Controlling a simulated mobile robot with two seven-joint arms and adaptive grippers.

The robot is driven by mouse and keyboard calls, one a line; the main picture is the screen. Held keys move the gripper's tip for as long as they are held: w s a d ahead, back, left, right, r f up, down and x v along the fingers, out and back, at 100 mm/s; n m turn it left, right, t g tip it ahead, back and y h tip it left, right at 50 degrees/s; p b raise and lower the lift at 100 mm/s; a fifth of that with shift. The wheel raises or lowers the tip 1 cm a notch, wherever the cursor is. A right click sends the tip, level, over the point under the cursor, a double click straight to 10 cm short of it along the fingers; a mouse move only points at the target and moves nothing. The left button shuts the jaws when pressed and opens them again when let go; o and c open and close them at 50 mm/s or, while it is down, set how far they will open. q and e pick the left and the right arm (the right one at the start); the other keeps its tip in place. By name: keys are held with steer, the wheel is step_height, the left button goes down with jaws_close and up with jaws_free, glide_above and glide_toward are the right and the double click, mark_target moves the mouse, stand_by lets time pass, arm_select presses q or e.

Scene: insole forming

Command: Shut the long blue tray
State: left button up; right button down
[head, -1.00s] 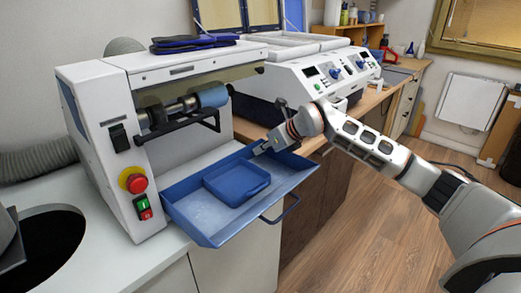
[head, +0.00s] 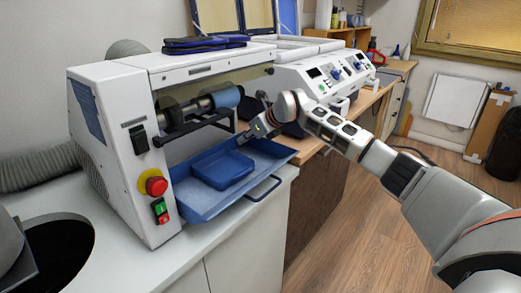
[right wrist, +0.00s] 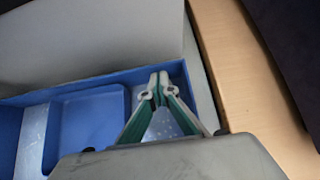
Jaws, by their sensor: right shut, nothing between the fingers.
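The long blue tray (head: 203,203) sticks out part-way from the lower front of the white grinding machine (head: 110,85), with a dark handle (head: 264,190) on its front. A smaller square blue tray (head: 222,167) lies inside it. My right gripper (head: 243,140) is shut and empty at the right end of the long tray. In the right wrist view the shut fingertips (right wrist: 158,80) appear over the long tray's corner (right wrist: 178,72), beside the small tray (right wrist: 85,125). I cannot tell whether they touch a wall. My left gripper is out of view.
A roller (head: 222,97) and dark bracket are above the tray. A red stop button (head: 154,184) is on the machine's left front. A white unit with knobs (head: 325,75) stands behind right. The wood floor (head: 340,245) in front is clear.

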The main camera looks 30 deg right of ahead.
mark_target(238, 135)
steer(key=shift+w+a+f, duration=0.2)
steer(key=shift+w+f, duration=0.05)
steer(key=shift+w, duration=0.35)
steer(key=shift+w+a+f, duration=0.2)
steer(key=shift+w, duration=0.4)
steer(key=shift+w+a+b, duration=0.1)
steer(key=shift+w+b, duration=0.2)
steer(key=shift+w, duration=0.05)
steer(key=shift+w+r, duration=0.2)
steer(key=shift+r, duration=0.2)
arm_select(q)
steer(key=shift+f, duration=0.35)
arm_select(e)
steer(key=shift+r, duration=0.1)
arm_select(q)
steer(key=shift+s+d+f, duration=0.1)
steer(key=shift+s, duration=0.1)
arm_select(e)
steer(key=shift+a, duration=0.1)
steer(key=shift+s, duration=0.1)
